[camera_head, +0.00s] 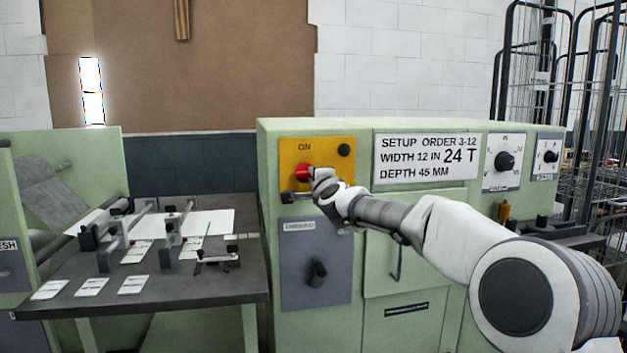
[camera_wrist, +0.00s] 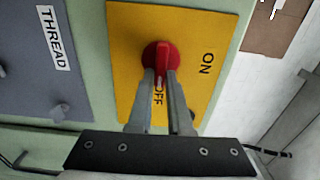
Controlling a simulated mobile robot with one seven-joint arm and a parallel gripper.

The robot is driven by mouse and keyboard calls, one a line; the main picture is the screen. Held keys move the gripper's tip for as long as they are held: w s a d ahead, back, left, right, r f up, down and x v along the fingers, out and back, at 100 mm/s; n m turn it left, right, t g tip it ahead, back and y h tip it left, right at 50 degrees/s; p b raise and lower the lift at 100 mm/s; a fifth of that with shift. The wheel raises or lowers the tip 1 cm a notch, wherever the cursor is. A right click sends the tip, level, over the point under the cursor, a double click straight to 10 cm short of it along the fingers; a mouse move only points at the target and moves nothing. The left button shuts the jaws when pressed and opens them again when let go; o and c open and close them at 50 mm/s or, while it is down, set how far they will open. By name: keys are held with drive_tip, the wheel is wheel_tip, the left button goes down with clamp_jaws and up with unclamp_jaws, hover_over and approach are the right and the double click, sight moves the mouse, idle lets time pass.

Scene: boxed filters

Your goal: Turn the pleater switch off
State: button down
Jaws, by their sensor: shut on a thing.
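The pleater switch is a red rotary knob (camera_head: 303,172) on a yellow plate (camera_head: 290,152) at the upper left of the green machine. It also shows in the wrist view (camera_wrist: 162,50), with a raised red grip. ON is printed above the knob in the head view. In the wrist view OFF shows between my fingers, and the knob's grip lies along the line towards OFF; which end is its pointer I cannot tell. My gripper (camera_wrist: 162,74) is shut on the knob's grip, one finger on each side. In the head view my gripper (camera_head: 312,175) covers the knob's right side.
A grey panel with a black knob (camera_head: 317,273) sits below the yellow plate. A white setup sign (camera_head: 426,157) and two dial plates are to the right. A dark worktable (camera_head: 200,290) with cards and fixtures stands at left. Wire cages (camera_head: 540,80) stand at far right.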

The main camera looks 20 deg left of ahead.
idle(0.4)
drive_tip(key=c, duration=0.8)
unclamp_jaws()
drive_tip(key=shift+c, duration=0.2)
drive_tip(key=shift+s+d, duration=0.1)
drive_tip(key=b+v, duration=0.4)
drive_tip(key=v, duration=1.3)
drive_tip(key=shift+s, duration=0.15)
